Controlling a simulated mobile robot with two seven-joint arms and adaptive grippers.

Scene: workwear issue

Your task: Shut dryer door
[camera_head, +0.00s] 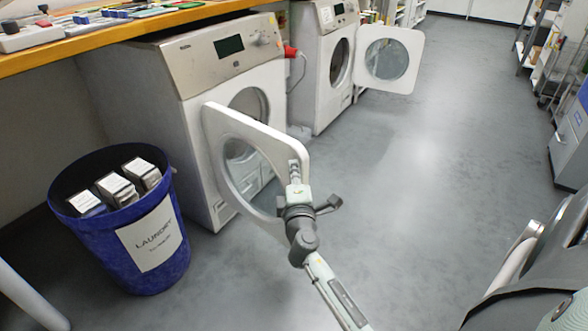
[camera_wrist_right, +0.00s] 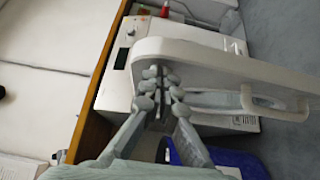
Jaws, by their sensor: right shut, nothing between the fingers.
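A white front-loading machine (camera_head: 193,65) stands under the wooden worktop. Its door (camera_head: 213,122), a white frame with a round window, stands wide open toward me. The door also shows close up in the right wrist view (camera_wrist_right: 215,62). My right gripper (camera_head: 295,168) is shut and empty, with its fingertips at the door's free edge. In the right wrist view the closed fingers (camera_wrist_right: 160,78) overlap the door's rim; I cannot tell whether they touch it. My left gripper is not in view.
A blue laundry bin (camera_head: 121,242) with several packages stands left of the door. A second machine (camera_head: 313,88) behind also has its door (camera_head: 414,43) open. The wooden worktop (camera_head: 95,42) overhangs the near machine.

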